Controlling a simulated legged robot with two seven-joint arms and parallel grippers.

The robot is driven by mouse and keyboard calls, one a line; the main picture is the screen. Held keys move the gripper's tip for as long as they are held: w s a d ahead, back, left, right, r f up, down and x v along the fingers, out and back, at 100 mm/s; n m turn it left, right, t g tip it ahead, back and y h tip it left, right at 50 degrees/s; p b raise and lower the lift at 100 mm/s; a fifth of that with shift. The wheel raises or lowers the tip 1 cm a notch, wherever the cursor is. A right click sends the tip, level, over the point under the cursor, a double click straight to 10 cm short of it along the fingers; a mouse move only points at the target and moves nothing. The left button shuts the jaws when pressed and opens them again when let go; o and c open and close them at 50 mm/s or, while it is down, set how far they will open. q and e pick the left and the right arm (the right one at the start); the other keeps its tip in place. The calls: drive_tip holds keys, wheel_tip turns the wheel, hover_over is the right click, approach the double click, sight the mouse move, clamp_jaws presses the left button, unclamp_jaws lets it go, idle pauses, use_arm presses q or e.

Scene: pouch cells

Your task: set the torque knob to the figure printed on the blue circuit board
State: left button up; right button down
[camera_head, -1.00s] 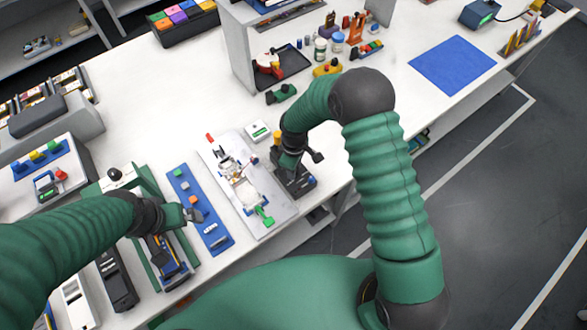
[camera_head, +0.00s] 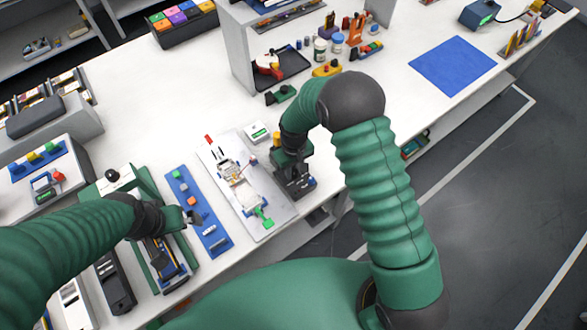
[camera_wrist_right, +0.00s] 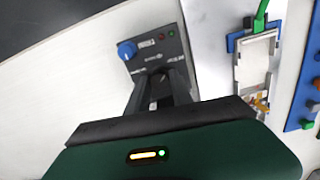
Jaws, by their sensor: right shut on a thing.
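A dark control box (camera_head: 299,186) stands at the bench's front edge, right of the grey plate. I cannot make out a printed figure or identify the blue circuit board with certainty.
A grey plate (camera_head: 268,228) carries a clamp fixture with a green handle. The blue strip (camera_head: 212,238) with small parts lies left of it. A green stand (camera_head: 145,185) is under my left arm. A blue mat (camera_head: 452,65) lies at the right; the bench before it is clear.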

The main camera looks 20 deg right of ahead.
sight(294, 171)
drive_tip(key=shift+w+r, duration=0.15)
drive_tip(key=shift+w, duration=0.05)
drive_tip(key=c, duration=1.6)
unclamp_jaws()
drive_tip(key=o, duration=0.5)
drive_tip(key=shift+s, duration=0.2)
wheel_tip(294, 171, up, 17)
drive_tip(key=shift+f+b, duration=0.2)
drive_tip(key=shift+b, duration=0.55)
drive_tip(key=s+d+m+t, duration=0.1)
drive_tip(key=s+d, duration=0.1)
drive_tip(key=s, duration=0.3)
drive_tip(key=s+d+m, duration=0.1)
drive_tip(key=s+d, duration=0.1)
drive_tip(key=s, duration=0.3)
drive_tip(key=s+d+f+m+t, duration=0.1)
drive_tip(key=s, duration=0.4)
drive_tip(key=shift+s+d+t, duration=0.15)
drive_tip(key=shift+d+t, duration=0.15)
drive_tip(key=shift+d, duration=0.1)
